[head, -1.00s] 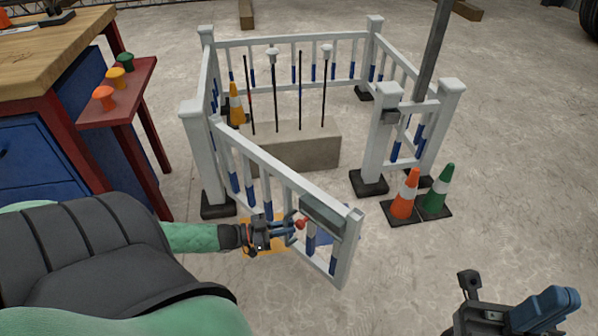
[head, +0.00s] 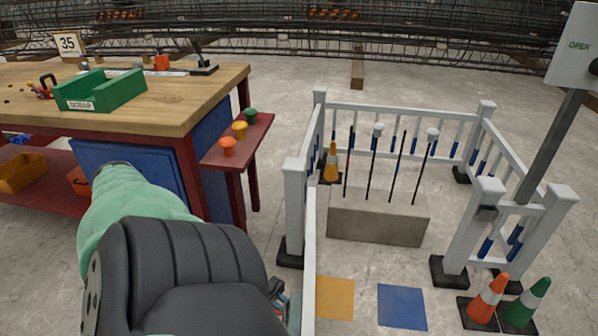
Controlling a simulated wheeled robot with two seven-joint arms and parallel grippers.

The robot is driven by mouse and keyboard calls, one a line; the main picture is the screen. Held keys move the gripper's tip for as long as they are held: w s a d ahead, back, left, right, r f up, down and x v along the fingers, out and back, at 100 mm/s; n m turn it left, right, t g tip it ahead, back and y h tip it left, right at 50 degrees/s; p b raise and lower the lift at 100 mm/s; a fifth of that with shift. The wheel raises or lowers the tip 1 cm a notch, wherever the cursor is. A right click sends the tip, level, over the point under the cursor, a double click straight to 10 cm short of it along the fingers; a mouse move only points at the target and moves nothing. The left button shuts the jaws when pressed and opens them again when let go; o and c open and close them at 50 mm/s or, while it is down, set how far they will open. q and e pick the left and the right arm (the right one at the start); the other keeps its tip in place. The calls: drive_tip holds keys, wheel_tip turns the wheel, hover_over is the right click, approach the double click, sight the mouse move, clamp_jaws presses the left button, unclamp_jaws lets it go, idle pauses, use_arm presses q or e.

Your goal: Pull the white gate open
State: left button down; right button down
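The white gate (head: 309,250) hangs from the left white post (head: 294,205) of the fenced pen. It is swung open and seen nearly edge-on, running toward the bottom of the head view. The opening between the left post and the right post (head: 462,235) is clear. My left gripper (head: 279,296) shows only in part at the bottom, close beside the gate's left face. My arm hides most of it, and its fingertips and the gate's red knob cannot be seen. My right gripper is out of the picture.
Inside the pen are a concrete block (head: 375,222) with upright rods and an orange cone (head: 332,163). A yellow square (head: 335,298) and a blue square (head: 401,307) lie in the opening. Two cones (head: 487,300) stand at right. A workbench (head: 190,100) stands at left.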

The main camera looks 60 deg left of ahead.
use_arm(q)
drive_tip(key=shift+s, duration=0.2)
drive_tip(key=c, duration=1.5)
unclamp_jaws()
drive_tip(key=shift+a, duration=0.2)
drive_tip(key=shift+p+v, duration=0.6)
drive_tip(key=shift+v, duration=3.15)
